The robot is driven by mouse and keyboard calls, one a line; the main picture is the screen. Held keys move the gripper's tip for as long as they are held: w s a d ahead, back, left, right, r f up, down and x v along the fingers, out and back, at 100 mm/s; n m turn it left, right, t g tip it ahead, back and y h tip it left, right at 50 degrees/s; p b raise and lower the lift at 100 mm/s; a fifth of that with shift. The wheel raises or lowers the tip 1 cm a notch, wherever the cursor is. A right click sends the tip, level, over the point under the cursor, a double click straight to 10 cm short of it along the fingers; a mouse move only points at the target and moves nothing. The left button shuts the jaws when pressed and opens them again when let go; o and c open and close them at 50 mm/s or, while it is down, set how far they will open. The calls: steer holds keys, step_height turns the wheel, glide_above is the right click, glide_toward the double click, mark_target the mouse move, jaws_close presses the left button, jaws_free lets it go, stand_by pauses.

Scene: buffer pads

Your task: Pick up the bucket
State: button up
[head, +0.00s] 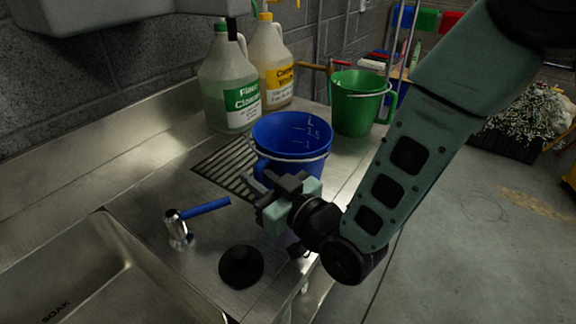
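A blue bucket (291,135) with a pale wire handle and white level marks inside stands upright on the metal counter, near its slotted drain. A green bucket (357,104) with a handle stands behind it to the right, near the counter's edge. My gripper (258,181) is in front of the blue bucket, low by its near left side. Its fingers appear apart, with nothing seen between them. It covers the lower front of the blue bucket, and I cannot tell whether it touches it.
Two large jugs, one with a green label (230,85) and one with a yellow label (270,62), stand behind the blue bucket. A tap with a blue lever (205,208), a black knob-like object (241,266) and a sink (85,275) are in front. Open floor (450,220) lies right.

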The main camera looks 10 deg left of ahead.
jaws_close()
steer(key=shift+r, duration=0.15)
step_height(320, 180, up, 10)
steer(key=shift+f, duration=0.1)
steer(key=shift+c, duration=0.3)
jaws_free()
jaws_close()
steer(key=shift+w, duration=0.1)
